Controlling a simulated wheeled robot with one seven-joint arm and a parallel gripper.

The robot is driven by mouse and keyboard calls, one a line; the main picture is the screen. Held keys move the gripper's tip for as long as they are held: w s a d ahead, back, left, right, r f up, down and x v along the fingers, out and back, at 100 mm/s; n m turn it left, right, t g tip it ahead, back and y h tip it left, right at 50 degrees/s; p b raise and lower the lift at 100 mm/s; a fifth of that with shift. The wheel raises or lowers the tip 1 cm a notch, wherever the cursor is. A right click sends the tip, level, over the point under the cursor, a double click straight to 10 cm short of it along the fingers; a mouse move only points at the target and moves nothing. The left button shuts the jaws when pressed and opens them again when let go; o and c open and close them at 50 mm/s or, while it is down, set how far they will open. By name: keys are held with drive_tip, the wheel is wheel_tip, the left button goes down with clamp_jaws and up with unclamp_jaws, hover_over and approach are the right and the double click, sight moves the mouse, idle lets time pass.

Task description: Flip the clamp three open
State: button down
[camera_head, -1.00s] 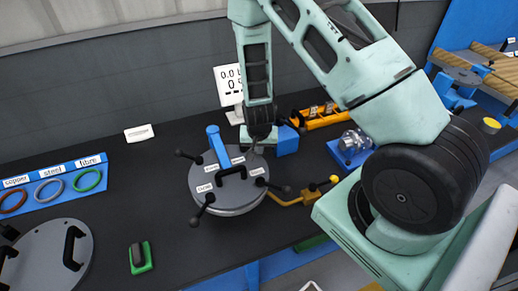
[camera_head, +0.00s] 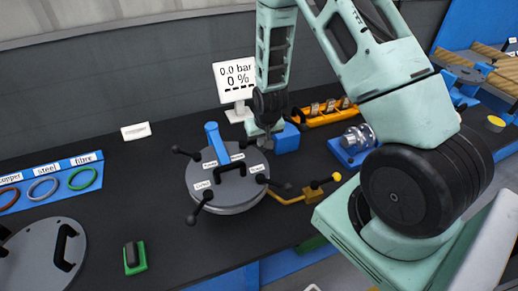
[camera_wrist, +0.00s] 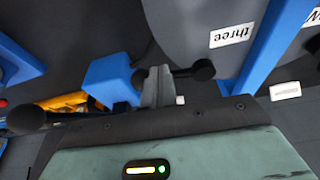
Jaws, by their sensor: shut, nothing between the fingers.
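The round grey flanged lid (camera_head: 225,192) sits on the dark bench with several black ball-ended clamp levers around its rim and white labels on top. In the wrist view the label "three" (camera_wrist: 232,35) lies upside down on the lid. A black lever with a ball end (camera_wrist: 203,70) is close by it, just beside my fingers. My gripper (camera_head: 263,136) is over the back-right rim of the lid; its narrow fingers (camera_wrist: 158,88) are together and empty. Whether they touch the lever cannot be told. In the head view my gripper largely hides this clamp.
A blue upright arm (camera_head: 216,143) stands at the lid's back. A blue block (camera_head: 287,139) stands just right of my gripper. An orange rack (camera_head: 325,113), a yellow-knobbed lever (camera_head: 336,177) and a display (camera_head: 235,82) stand nearby.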

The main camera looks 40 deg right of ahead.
drive_tip(key=n, duration=0.1)
drive_tip(key=w+d+n, duration=0.1)
drive_tip(key=n, duration=0.1)
drive_tip(key=w+n+y+b, duration=0.1)
drive_tip(key=shift+w+d+n, duration=0.1)
drive_tip(key=shift+d+n, duration=0.2)
drive_tip(key=shift+w+d+n+y+p, duration=0.1)
drive_tip(key=shift+w+n+y+p, duration=0.45)
drive_tip(key=shift+n, duration=0.75)
drive_tip(key=shift+w+n+y+p, duration=0.25)
drive_tip(key=shift+w+n, duration=0.55)
drive_tip(key=shift+n, duration=0.5)
